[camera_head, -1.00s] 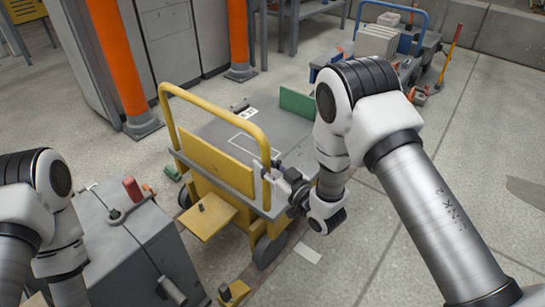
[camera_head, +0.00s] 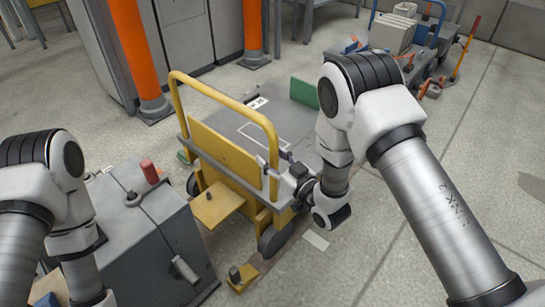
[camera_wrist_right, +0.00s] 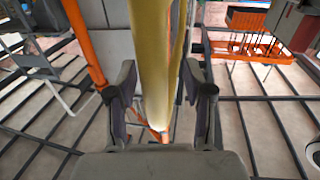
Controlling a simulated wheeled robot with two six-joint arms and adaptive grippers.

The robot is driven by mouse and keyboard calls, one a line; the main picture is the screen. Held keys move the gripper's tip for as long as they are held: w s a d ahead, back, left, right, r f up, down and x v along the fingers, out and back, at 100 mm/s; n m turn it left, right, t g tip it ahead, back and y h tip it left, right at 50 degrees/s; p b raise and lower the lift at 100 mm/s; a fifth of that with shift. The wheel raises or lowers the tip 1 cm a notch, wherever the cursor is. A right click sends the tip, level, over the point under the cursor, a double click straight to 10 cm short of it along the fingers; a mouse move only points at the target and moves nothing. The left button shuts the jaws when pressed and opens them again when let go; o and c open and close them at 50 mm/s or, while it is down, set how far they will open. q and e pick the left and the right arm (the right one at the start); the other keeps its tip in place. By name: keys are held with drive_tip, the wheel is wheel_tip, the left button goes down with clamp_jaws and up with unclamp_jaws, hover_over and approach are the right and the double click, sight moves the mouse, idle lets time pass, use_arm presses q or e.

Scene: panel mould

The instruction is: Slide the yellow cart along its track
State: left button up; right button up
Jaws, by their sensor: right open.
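The yellow cart has a grey deck (camera_head: 235,125), a yellow panel (camera_head: 220,158) and a tall yellow hoop handle (camera_head: 262,120). It stands upright on dark wheels on its track. My right gripper (camera_head: 270,172) is at the handle's right upright, low beside the panel. In the right wrist view, the yellow upright (camera_wrist_right: 155,60) passes between the two open fingers of the right gripper (camera_wrist_right: 160,92), with gaps showing on both sides. My left arm is at the lower left; its gripper is not visible. The track is mostly hidden under the cart.
A grey cabinet with a red-knobbed lever (camera_head: 150,173) stands left of the cart. A small yellow block (camera_head: 241,277) sits on the floor in front. An orange column (camera_head: 140,50) stands behind left, and a loaded blue-handled trolley (camera_head: 410,40) at the back. Floor on the right is clear.

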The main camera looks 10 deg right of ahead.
drive_tip(key=v, duration=1.2)
